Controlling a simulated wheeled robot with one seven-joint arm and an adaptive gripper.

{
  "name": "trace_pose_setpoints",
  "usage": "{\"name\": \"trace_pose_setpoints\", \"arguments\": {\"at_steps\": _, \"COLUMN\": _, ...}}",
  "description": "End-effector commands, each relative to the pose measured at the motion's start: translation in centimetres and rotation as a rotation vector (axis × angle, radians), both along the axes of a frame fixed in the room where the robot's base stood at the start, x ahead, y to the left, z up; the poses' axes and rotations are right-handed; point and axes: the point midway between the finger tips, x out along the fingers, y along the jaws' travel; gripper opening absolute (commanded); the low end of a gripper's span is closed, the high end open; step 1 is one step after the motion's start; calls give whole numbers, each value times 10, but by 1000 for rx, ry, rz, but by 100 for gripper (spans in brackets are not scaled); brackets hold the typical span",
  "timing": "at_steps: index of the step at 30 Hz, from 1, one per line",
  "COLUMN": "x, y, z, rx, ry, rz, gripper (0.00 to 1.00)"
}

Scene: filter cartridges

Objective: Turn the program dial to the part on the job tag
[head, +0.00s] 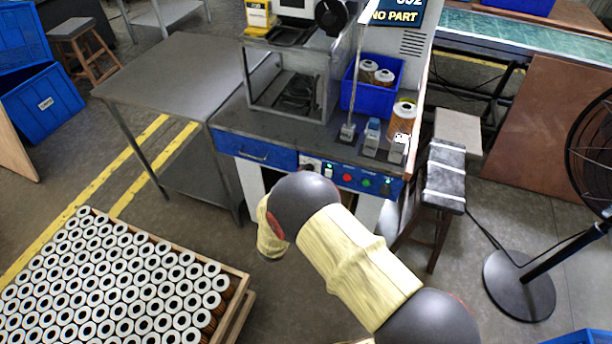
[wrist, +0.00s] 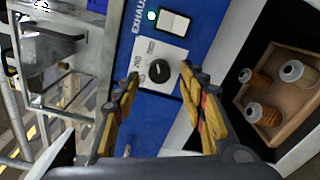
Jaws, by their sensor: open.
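The program dial (wrist: 159,71) is a black knob on a white plate with small printed labels, on the blue panel in the wrist view. A light mark on the knob points roughly right in that view; the labels are too small to read. My gripper (wrist: 160,76) is open, its yellow-padded fingers apart on either side of the dial in the picture. I see no contact, and the gap in depth is unclear. In the head view my arm hides the gripper.
A screen (head: 395,15) reads "NO PART". Red and green buttons (head: 347,177) sit right of the dial area. A blue bin (head: 362,98) holds cartridges. A cartridge pallet (head: 236,286), stool (head: 445,180) and fan (head: 520,283) stand around the bench.

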Motion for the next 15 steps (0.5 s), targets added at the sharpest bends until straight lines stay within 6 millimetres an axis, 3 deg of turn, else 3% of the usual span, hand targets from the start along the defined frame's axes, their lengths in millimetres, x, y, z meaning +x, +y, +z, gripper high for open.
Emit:
{"name": "trace_pose_setpoints", "arguments": {"at_steps": 9, "x": -61, "y": 23, "z": 1, "rx": 0, "ry": 2, "rz": 4, "gripper": 42}}
{"name": "trace_pose_setpoints", "arguments": {"at_steps": 15, "x": -88, "y": 31, "z": 2, "rx": 0, "ry": 2, "rz": 2, "gripper": 42}}
